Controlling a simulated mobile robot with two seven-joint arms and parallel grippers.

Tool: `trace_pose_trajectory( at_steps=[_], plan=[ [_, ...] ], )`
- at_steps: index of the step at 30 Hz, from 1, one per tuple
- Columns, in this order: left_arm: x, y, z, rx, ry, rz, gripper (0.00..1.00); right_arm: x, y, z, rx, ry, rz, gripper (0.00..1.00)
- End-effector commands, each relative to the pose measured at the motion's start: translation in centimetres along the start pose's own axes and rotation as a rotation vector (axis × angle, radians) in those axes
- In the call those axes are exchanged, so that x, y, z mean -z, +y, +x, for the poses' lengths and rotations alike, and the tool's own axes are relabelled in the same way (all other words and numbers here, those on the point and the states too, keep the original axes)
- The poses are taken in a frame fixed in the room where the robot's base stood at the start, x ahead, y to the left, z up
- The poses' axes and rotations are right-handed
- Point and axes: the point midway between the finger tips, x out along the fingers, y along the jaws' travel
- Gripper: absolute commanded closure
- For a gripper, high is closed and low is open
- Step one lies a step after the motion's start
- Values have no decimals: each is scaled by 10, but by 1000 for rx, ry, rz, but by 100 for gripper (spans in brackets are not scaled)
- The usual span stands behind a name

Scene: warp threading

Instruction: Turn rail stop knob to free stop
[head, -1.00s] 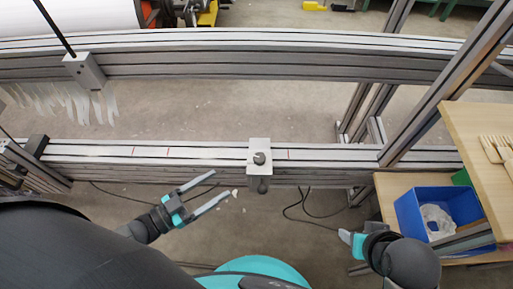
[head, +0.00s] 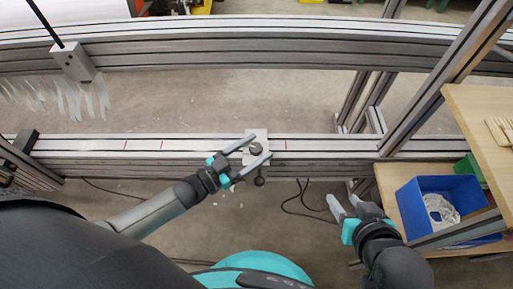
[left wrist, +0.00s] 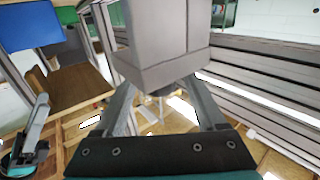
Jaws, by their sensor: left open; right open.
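The rail stop is a pale metal block (head: 257,134) on the front rail, with a dark round knob (head: 256,149) on it and a dark ball-like end (head: 259,182) below the rail's front edge. My left gripper (head: 262,147) is open, its fingers on either side of the dark round knob in the head view; I cannot tell whether they touch it. In the left wrist view a large grey block (left wrist: 165,45) stands above and between the open fingers, and the knob is not clear there. My right gripper (head: 343,203) is open and empty, below the rail to the right.
The front rail (head: 110,146) runs across the view with red marks. At the right are a wooden table (head: 485,110), a blue bin (head: 412,205) and an upright post (head: 455,75). A cable lies on the floor.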

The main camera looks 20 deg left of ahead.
Motion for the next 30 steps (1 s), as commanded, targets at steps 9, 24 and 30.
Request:
trace_pose_trajectory(
  at_steps=[9, 24, 30],
  plan=[
    [1, 0, 7, -1, 1, 1, 27, 3, -4, 3, 12, 37, 1, 50],
    [0, 0, 7, 0, 1, 1, 67, 3, -4, 3, 11, 36, 1, 50],
    [0, 0, 7, 0, 0, 1, 89, 3, -4, 3, 11, 36, 1, 50]
  ],
)
